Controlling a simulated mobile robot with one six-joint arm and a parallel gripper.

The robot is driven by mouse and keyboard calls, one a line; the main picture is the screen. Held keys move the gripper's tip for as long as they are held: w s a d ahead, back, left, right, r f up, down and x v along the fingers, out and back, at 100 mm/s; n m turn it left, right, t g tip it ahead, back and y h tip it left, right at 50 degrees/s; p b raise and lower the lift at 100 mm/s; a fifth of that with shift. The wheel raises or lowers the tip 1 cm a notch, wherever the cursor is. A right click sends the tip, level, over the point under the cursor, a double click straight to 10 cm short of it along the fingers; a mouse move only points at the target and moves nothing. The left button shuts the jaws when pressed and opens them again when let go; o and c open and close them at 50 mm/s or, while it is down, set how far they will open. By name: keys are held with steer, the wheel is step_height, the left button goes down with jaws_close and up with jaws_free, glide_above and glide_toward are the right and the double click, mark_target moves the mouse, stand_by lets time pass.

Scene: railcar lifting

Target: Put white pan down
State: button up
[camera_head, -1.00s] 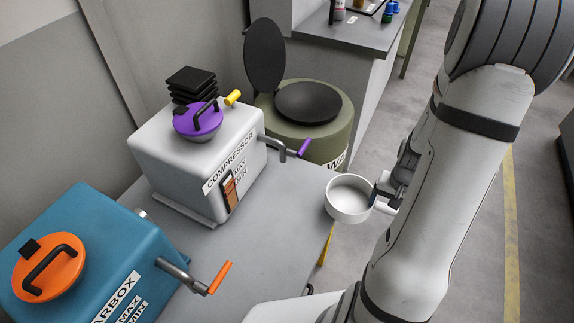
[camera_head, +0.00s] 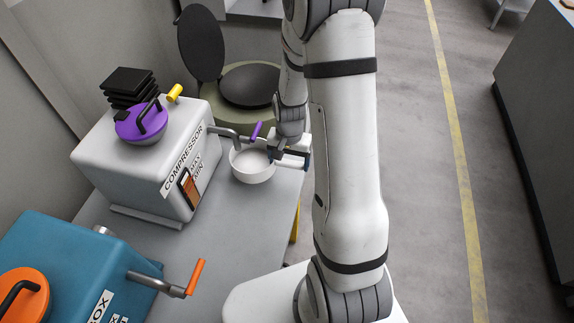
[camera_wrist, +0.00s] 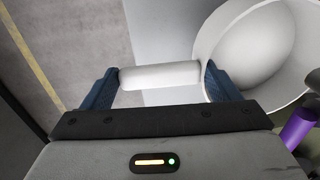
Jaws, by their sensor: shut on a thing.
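The white pan (camera_head: 253,166) is a round, empty bowl shape, upright, at the right edge of the grey table, below the purple-handled crank of the compressor. My gripper (camera_head: 280,156) is at the pan's right side and shut on its handle. In the wrist view, the white handle (camera_wrist: 160,76) lies between the two blue fingers, and the pan's bowl (camera_wrist: 265,50) is at upper right. I cannot tell whether the pan's bottom touches the table.
The white compressor (camera_head: 150,170) with its purple crank handle (camera_head: 256,131) stands close left of the pan. A blue gearbox (camera_head: 75,262) with an orange crank handle (camera_head: 195,277) is at lower left. The grey table (camera_head: 225,215) is clear in front of the pan.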

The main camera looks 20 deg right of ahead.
mark_target(267, 163)
steer(key=shift+w+a, duration=0.25)
steer(key=shift+a, duration=0.1)
steer(key=shift+f+b, duration=1.1)
steer(key=shift+f, duration=0.6)
steer(key=shift+f, duration=0.15)
steer(key=o, duration=1.1)
